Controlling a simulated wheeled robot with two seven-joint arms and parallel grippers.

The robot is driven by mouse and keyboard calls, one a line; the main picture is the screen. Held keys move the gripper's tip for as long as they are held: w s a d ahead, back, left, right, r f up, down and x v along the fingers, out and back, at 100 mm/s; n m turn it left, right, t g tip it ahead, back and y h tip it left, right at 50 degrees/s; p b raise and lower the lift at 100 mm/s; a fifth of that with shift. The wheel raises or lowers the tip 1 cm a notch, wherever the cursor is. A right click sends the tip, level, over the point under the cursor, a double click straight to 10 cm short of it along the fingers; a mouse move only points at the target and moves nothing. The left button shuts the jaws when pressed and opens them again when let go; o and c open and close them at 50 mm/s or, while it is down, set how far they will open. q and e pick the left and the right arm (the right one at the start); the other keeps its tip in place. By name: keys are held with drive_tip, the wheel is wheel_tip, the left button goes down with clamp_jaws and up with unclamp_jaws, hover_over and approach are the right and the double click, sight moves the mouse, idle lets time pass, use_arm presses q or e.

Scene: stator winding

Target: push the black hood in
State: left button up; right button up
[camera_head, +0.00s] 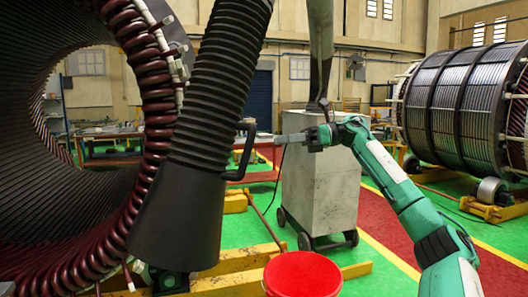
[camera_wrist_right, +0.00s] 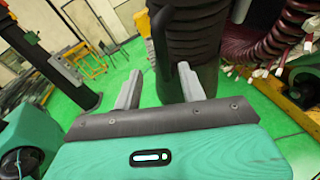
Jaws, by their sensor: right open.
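The black hood (camera_head: 178,222) is a wide dark cone at the lower end of a ribbed hose (camera_head: 222,80), in front of the stator's ring of dark red coils. A black bent handle (camera_head: 243,155) stands out from its right side. My right gripper (camera_head: 280,139) reaches in from the right, its fingers pointing left close to the handle. In the right wrist view the two grey fingers (camera_wrist_right: 160,88) are spread apart, with the handle (camera_wrist_right: 163,45) and hose ahead of them. I cannot tell if a finger touches the handle. My left gripper is not in view.
The stator (camera_head: 150,75) fills the left side. A grey wheeled cabinet (camera_head: 320,195) stands behind my right arm. A red round-topped container (camera_head: 302,273) is at the bottom centre. A large banded cylinder (camera_head: 455,95) rests at the right.

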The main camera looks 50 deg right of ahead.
drive_tip(key=shift+v, duration=1.95)
drive_tip(key=shift+r, duration=0.1)
